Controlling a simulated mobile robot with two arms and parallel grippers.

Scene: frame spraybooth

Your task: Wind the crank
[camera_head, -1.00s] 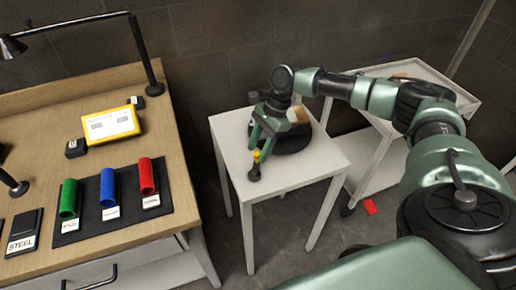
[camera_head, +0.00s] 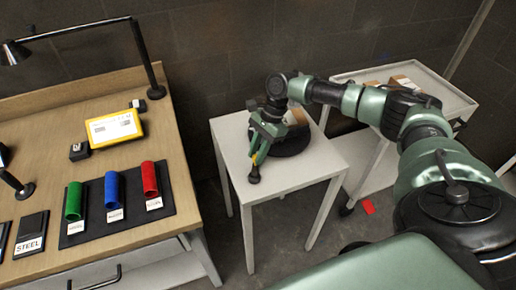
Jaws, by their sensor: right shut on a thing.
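The crank device stands on a small white table (camera_head: 318,165); I see a dark round body (camera_head: 292,143) with a tan part beside my wrist. My right gripper (camera_head: 257,158) points down at the table's left side, in front of this body. It is shut on what looks like the crank handle, a thin piece with a little yellow and a dark knob (camera_head: 254,176) at its lower end. The fingers hide most of the handle, and I cannot see how it joins the dark body. My left gripper is not in view.
A wooden workbench (camera_head: 160,97) at left holds green, blue and red cylinders on a dark mat, a yellow-framed panel (camera_head: 115,127) and a lamp. A white cart (camera_head: 437,79) with boxes stands behind my right arm. A red piece (camera_head: 368,207) lies on the floor.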

